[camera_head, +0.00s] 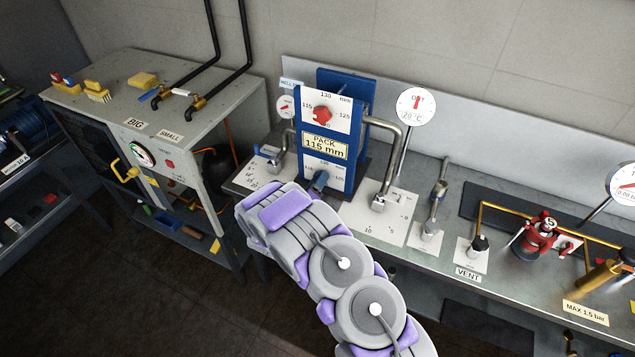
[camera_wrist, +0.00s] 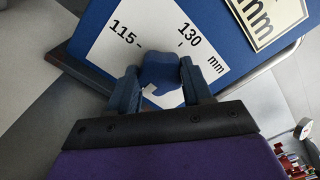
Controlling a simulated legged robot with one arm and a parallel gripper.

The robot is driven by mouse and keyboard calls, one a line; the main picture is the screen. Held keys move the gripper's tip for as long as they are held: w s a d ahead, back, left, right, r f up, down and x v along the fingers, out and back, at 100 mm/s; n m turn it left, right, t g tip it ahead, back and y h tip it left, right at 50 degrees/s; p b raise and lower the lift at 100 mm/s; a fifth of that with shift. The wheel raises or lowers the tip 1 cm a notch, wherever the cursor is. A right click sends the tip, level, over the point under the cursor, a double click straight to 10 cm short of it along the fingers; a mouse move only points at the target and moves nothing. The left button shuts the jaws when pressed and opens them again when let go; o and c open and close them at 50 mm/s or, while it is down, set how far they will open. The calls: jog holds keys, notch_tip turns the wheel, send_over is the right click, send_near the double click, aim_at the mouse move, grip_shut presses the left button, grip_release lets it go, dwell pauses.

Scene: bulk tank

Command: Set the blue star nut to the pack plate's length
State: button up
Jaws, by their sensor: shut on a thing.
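The blue star nut (camera_head: 320,181) sits on the lower white dial (camera_head: 327,171) of the blue upright panel. In the wrist view the nut (camera_wrist: 162,70) lies between the two fingers of my gripper (camera_wrist: 162,84), which is shut on it. Its dial in the wrist view (camera_wrist: 113,54) shows 115 and 130 mm with tick marks. A small pale mark shows low on the nut; which value the nut points to I cannot tell. The pack plate (camera_head: 325,146) above reads "PACK 115 mm"; its edge shows in the wrist view (camera_wrist: 268,18).
A red star nut (camera_head: 322,115) sits on the upper dial, above the plate. Bent metal pipes (camera_head: 398,150) flank the panel. A round 20 °C gauge (camera_head: 416,105) stands to the right. A grey cabinet (camera_head: 205,135) stands left; red and brass fittings (camera_head: 540,235) stand right.

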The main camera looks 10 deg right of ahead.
jog(key=shift+f, duration=0.1)
jog(key=shift+c, duration=0.8)
jog(key=m+b, duration=0.2)
jog(key=m, duration=0.2)
jog(key=shift+f+m, duration=0.1)
jog(key=shift+m, duration=0.3)
jog(key=m+b, duration=0.2)
jog(key=shift+f+m, duration=0.1)
jog(key=shift+m, duration=0.2)
jog(key=m+b, duration=0.3)
jog(key=m, duration=0.1)
jog(key=shift+m, duration=0.3)
jog(key=m+b, duration=0.2)
jog(key=m, duration=0.1)
jog(key=shift+s, duration=0.1)
jog(key=shift+m+b, duration=0.95)
jog(key=shift+m, duration=0.35)
